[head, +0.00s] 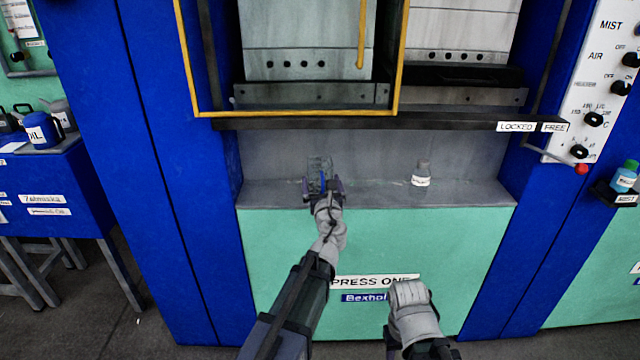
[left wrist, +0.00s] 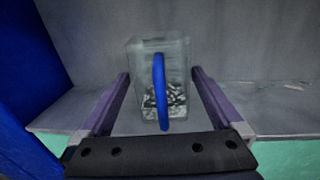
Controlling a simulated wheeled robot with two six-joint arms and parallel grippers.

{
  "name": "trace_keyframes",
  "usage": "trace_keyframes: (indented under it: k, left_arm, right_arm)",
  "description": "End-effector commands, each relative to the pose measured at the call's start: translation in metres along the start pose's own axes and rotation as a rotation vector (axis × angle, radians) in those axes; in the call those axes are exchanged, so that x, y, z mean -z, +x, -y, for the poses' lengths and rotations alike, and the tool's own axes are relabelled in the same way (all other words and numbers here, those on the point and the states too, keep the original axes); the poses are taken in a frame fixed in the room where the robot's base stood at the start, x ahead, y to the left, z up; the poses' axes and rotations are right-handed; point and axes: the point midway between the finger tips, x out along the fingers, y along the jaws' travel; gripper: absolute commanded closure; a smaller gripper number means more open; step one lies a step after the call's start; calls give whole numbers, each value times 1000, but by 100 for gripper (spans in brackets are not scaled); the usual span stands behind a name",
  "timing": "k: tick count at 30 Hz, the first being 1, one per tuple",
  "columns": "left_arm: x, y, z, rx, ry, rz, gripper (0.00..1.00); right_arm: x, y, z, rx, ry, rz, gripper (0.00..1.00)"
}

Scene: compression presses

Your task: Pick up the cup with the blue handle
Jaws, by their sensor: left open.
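The cup with the blue handle (left wrist: 174,75) is clear, square-sided and upright on the grey ledge, with small dark and light bits in its bottom. Its blue handle (left wrist: 159,92) faces my left wrist camera. In the head view the cup (head: 319,165) stands just beyond my left gripper (head: 322,186), which partly hides it. My left gripper is open, its two purple-grey fingers on either side of the cup and handle, with gaps showing on both sides in the left wrist view. My right arm shows at the bottom of the head view, but its gripper fingers do not show.
Above are a dark rail (head: 450,123) and a yellow frame (head: 300,113). Blue walls bound the ledge left and right.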

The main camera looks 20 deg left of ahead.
Motion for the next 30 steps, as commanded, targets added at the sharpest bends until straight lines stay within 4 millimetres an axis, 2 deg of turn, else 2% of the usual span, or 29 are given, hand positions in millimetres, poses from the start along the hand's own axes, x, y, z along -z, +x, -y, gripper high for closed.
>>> trace_keyframes:
  k: [1, 6, 14, 30]
  left_arm:
    - [2, 11, 1, -2, 0, 0, 0]
    - [3, 36, 2, -1, -1, 0, 0]
    - [3, 39, 1, 0, -1, 0, 0]
    - [3, 39, 1, 0, -1, 0, 58]
  right_arm:
    - [0, 2, 0, 0, 0, 0, 50]
    - [0, 3, 0, 0, 0, 0, 50]
    - [0, 3, 0, 0, 0, 0, 50]
    - [0, 3, 0, 0, 0, 0, 50]
